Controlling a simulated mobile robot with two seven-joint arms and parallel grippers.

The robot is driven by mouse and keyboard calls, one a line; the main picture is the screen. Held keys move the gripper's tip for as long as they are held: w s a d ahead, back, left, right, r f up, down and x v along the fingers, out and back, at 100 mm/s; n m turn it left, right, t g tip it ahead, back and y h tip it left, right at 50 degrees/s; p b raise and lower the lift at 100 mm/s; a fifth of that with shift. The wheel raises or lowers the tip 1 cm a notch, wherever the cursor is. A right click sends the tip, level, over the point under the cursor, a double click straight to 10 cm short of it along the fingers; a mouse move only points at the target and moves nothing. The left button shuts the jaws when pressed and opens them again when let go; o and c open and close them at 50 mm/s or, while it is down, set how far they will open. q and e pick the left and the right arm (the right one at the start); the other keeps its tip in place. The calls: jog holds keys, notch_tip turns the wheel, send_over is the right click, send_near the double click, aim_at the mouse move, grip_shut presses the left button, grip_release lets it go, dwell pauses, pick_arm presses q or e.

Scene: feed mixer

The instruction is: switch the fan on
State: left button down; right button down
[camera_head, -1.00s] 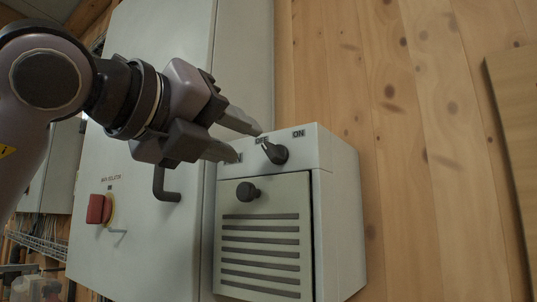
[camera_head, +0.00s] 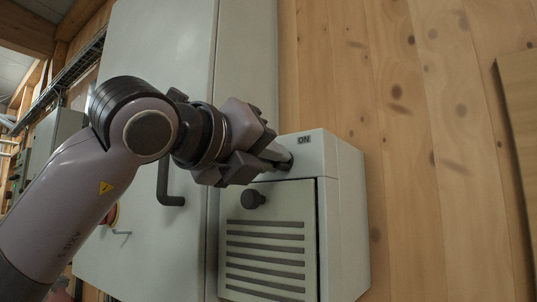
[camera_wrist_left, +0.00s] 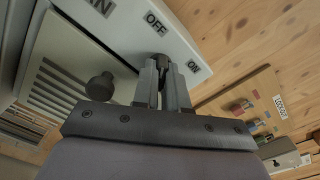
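The fan box (camera_head: 345,215) is a light grey cabinet with a slatted front panel. Its dark rotary knob (camera_head: 286,163) sits on the upper face, mostly hidden by my left gripper (camera_head: 278,157). In the left wrist view the knob (camera_wrist_left: 160,58) shows at the fingertips, between the OFF label (camera_wrist_left: 155,22) and the ON label (camera_wrist_left: 193,67), nearer OFF. My left gripper's fingers (camera_wrist_left: 163,72) are close together with the knob's handle between their tips. The knob's exact pointing is hard to tell. My right gripper is not in view.
A round black knob (camera_head: 252,199) sticks out from the slatted panel below my gripper. A tall grey cabinet with a dark handle (camera_head: 170,185) stands behind my left arm; its red switch (camera_head: 112,214) is partly hidden. Wooden wall fills the right.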

pick_arm(q)
jog(key=shift+m, duration=0.3)
jog(key=m+b, duration=0.2)
jog(key=m, duration=1.1)
jog(key=shift+s+r+b, duration=0.1)
jog(key=shift+b, duration=0.25)
jog(key=shift+m, duration=0.3)
jog(key=c, duration=1.2)
grip_release()
jog(key=shift+o, duration=0.2)
